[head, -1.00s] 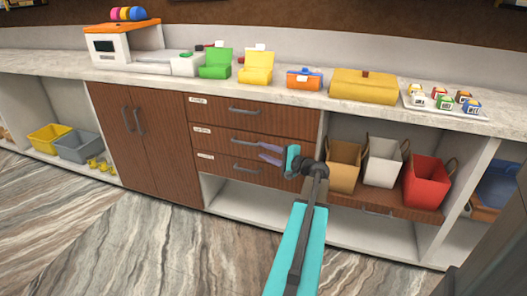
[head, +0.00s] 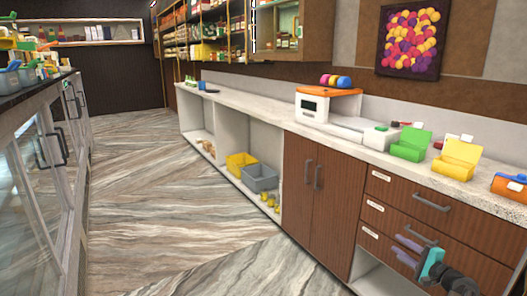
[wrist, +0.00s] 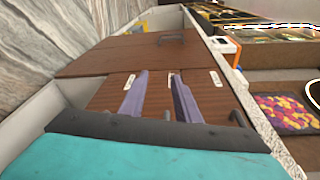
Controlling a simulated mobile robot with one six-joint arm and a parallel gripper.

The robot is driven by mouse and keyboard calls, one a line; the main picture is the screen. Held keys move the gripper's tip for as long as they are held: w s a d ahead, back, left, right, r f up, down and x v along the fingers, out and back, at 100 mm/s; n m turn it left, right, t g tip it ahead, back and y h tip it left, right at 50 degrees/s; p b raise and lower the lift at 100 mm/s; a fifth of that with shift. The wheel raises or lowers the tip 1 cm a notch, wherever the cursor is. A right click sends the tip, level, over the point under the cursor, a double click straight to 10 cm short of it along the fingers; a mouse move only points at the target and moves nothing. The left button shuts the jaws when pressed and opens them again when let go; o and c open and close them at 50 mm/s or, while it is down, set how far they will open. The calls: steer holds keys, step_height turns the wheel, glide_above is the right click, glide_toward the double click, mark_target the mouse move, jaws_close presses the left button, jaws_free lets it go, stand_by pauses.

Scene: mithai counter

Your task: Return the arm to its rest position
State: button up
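My gripper (head: 398,247) is at the lower right of the head view, in front of the brown drawers (head: 408,211). Its two purple fingers are apart with nothing between them. In the wrist view the fingers (wrist: 158,77) also stand apart and empty, with the drawer fronts and the cupboard door (wrist: 130,52) beyond them. Most of my arm is outside the head view. I cannot tell whether the fingers touch the drawers.
The pale counter (head: 240,105) bears a white and orange machine (head: 327,104), an open green box (head: 411,146) and an open yellow box (head: 457,160). A yellow bin (head: 241,163) and a grey bin (head: 259,177) sit on a low shelf. A glass-fronted case (head: 30,190) stands left. The floor between is clear.

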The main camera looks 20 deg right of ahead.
steer(key=w+a+f+n+g+y+p, duration=0.1)
steer(key=w+a+f+y+p, duration=0.2)
steer(key=a, duration=0.6)
steer(key=w+a+f+n+g+y, duration=0.1)
steer(key=w+a+f, duration=0.1)
steer(key=w+a, duration=0.45)
steer(key=w+a+f+n+g+y+p, duration=0.1)
steer(key=w+a+f+n+y+p, duration=0.15)
steer(key=a, duration=0.75)
steer(key=s+a+f+n+g+y+p, duration=0.1)
steer(key=s+a+f+n+g+p, duration=0.3)
steer(key=a, duration=0.8)
steer(key=w+a+f+m+g+y, duration=0.1)
steer(key=a+f+g, duration=0.35)
steer(key=a, duration=0.85)
steer(key=s+a+f+n+g+h+p, duration=0.1)
steer(key=s+a+f+n+g+p, duration=0.25)
steer(key=s+a, duration=0.55)
steer(key=s+a+f+n+g+h+p, duration=0.1)
steer(key=s+a+f+n+g, duration=0.25)
steer(key=s+a+f, duration=0.6)
steer(key=s+d+r+n+g+h+p, duration=0.1)
steer(key=s+d+n+g+h, duration=0.2)
steer(key=s, duration=0.9)
steer(key=s+d+n+h, duration=0.3)
steer(key=s+d+h, duration=0.1)
steer(key=d, duration=0.5)
steer(key=shift+s+d+g, duration=0.2)
steer(key=shift+s+g, duration=0.15)
